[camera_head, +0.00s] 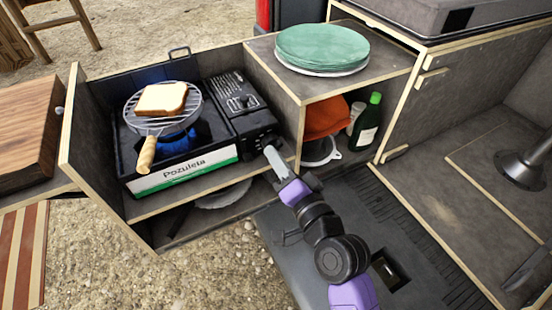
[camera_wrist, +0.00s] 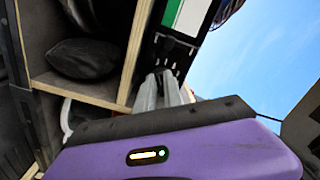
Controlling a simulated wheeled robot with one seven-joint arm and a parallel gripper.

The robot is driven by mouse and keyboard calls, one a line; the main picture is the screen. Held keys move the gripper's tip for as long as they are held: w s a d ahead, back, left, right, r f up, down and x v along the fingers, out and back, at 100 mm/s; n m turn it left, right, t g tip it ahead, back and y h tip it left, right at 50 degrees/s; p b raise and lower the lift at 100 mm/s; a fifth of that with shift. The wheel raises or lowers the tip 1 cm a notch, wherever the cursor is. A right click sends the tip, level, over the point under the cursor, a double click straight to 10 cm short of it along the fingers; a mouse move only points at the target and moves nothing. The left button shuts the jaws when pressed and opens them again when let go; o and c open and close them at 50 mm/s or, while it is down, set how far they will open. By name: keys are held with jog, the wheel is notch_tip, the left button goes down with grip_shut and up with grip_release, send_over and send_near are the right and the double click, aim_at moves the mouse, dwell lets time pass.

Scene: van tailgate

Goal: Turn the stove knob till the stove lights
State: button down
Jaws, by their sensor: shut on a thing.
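The black camping stove (camera_head: 240,108) with a "Pozuleta" front label sits in the left compartment of the wooden unit. Its control panel is at the right front. My gripper (camera_head: 270,151) reaches up to that panel from the front right and is shut on the stove knob, which the fingers mostly hide. In the wrist view the fingertips (camera_wrist: 164,78) close together against the stove's dark front (camera_wrist: 172,50). A round wire grill (camera_head: 150,125) with a wooden handle lies over the burner and carries a slice of bread (camera_head: 161,99). Blue flame glow (camera_head: 178,143) shows under the grill.
Green plates (camera_head: 322,47) are stacked on the shelf to the right. Wooden panels edge the stove compartment on the left and right. A metal sink-like fitting (camera_head: 527,168) is at far right.

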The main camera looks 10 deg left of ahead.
jog(key=shift+f, duration=0.1)
jog(key=c, duration=1.5)
grip_release()
jog(key=shift+o, duration=0.2)
jog(key=v, duration=0.7)
jog(key=shift+s+d+b, duration=0.25)
jog(key=shift+s+b, duration=0.1)
